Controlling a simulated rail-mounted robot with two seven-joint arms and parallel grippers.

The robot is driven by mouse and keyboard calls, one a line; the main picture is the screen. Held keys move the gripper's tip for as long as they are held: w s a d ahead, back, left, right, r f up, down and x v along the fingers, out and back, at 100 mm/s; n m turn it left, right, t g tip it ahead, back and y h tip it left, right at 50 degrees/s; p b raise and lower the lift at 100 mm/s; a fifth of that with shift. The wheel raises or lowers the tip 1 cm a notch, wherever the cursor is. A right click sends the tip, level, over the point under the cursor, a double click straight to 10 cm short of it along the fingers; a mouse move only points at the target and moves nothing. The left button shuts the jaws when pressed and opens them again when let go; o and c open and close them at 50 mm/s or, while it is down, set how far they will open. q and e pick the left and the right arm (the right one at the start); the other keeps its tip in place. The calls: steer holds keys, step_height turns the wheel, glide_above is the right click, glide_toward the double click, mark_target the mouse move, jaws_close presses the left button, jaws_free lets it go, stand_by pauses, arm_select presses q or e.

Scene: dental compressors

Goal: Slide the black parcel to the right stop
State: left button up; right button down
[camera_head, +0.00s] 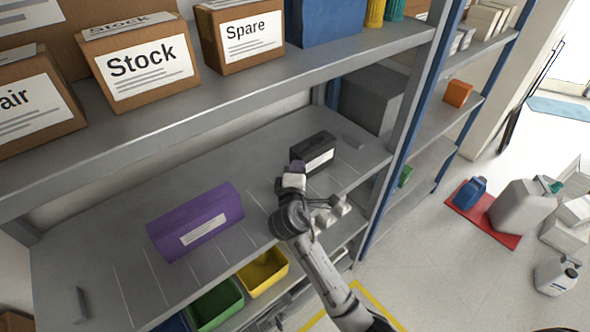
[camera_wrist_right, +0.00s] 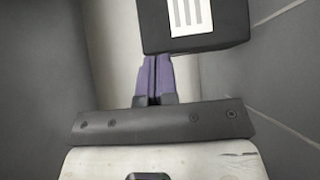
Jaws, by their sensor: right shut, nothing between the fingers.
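The black parcel (camera_head: 318,151) with a white label lies on the grey middle shelf, toward its right end. The right stop (camera_head: 353,143), a small grey bar, stands to the parcel's right with a strip of bare shelf between them. My right gripper (camera_head: 298,168) is shut and empty, at the parcel's left front end. In the right wrist view, its purple fingertips (camera_wrist_right: 153,62) are together and meet the edge of the parcel (camera_wrist_right: 213,43); I cannot tell whether they touch it. My left gripper is not in view.
A purple parcel (camera_head: 197,222) lies on the same shelf (camera_head: 140,272) to the left. A left stop (camera_head: 81,305) stands near the shelf's left end. Labelled cartons (camera_head: 137,62) fill the shelf above. A post (camera_head: 409,100) bounds the right end.

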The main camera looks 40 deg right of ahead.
mark_target(325, 149)
steer(key=shift+d, duration=0.1)
steer(key=d, duration=0.1)
steer(key=d+p, duration=0.2)
steer(key=shift+r, duration=0.25)
steer(key=d+p, duration=0.1)
steer(key=d, duration=0.2)
steer(key=d+p, duration=0.1)
steer(key=d, duration=0.2)
steer(key=shift+s+d+f, duration=0.15)
steer(key=shift+s+d, duration=0.05)
steer(key=shift+d, duration=0.2)
steer(key=shift+d+f, duration=0.1)
steer(key=shift+d, duration=0.1)
steer(key=shift+a, duration=0.1)
